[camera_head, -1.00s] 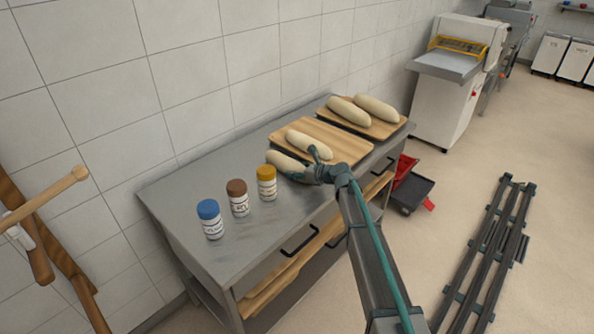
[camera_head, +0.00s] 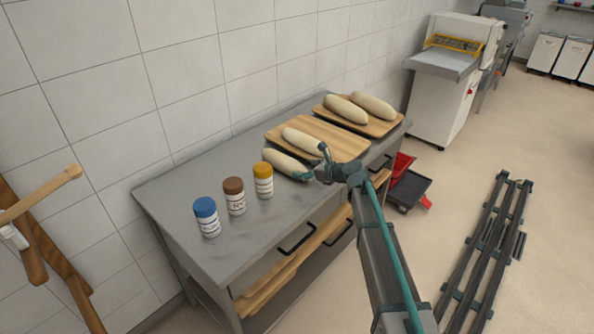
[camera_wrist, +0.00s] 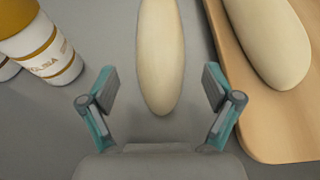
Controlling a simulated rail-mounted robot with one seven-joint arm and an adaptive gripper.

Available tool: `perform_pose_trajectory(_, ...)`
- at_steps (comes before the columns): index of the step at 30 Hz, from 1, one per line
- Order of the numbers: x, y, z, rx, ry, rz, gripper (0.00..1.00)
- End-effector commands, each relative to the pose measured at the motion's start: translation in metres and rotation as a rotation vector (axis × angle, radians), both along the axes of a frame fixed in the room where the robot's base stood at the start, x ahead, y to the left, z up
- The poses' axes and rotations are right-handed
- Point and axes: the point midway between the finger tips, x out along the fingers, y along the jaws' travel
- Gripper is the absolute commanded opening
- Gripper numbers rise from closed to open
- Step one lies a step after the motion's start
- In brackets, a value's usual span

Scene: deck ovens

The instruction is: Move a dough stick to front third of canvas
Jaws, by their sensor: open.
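One dough stick (camera_head: 284,163) lies on the bare steel table, beside the near wooden board; it also shows in the wrist view (camera_wrist: 160,50). A second dough stick (camera_head: 303,142) lies on that near board (camera_head: 345,137), and shows at the right in the wrist view (camera_wrist: 268,40). Two more dough sticks (camera_head: 345,109) (camera_head: 373,105) lie on the far board (camera_head: 385,127). My gripper (camera_head: 315,165) is open at the near end of the loose stick. In the wrist view its fingers (camera_wrist: 160,92) stand apart on either side of that end, with gaps to both. I cannot make out a canvas.
Jars with blue (camera_head: 206,217), brown (camera_head: 235,196) and yellow (camera_head: 263,180) lids stand left of the loose stick. The steel table (camera_head: 180,200) is clear at its left. A tiled wall (camera_head: 190,80) runs behind it. A white machine (camera_head: 440,105) stands beyond the far end.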

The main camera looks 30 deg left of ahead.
Motion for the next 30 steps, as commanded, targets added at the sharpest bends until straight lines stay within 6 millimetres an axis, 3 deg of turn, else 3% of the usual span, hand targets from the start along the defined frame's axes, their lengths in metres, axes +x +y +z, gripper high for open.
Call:
perform_pose_trajectory(6,-0.010,-0.036,0.014,0.000,-0.002,-0.001,0.89)
perform_pose_trajectory(9,-0.012,-0.045,0.018,0.000,-0.001,-0.001,0.89)
perform_pose_trajectory(12,-0.014,-0.050,0.021,0.000,-0.001,0.000,0.96)
perform_pose_trajectory(30,-0.017,-0.047,0.026,0.000,-0.002,0.008,0.96)
